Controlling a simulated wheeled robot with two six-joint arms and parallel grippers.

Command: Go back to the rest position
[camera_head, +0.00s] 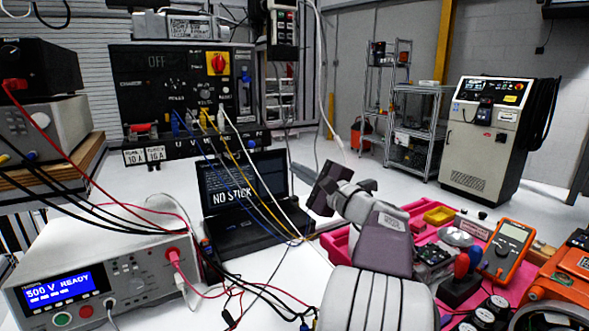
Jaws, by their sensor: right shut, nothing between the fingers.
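My right gripper (325,187) is shut and empty. It is raised over the bench near the middle of the head view, just right of the black laptop (240,195), whose screen reads "NO STICK". My right arm comes in from the bottom, right of centre, and hides part of the pink tray (340,243) behind it. My left gripper is not in the head view.
A tester (100,278) reading "500 V READY" stands at the front left, with loose cables across the white bench. A black panel (150,85) with a red switch stands behind. An orange multimeter (508,248) and other tools crowd the right.

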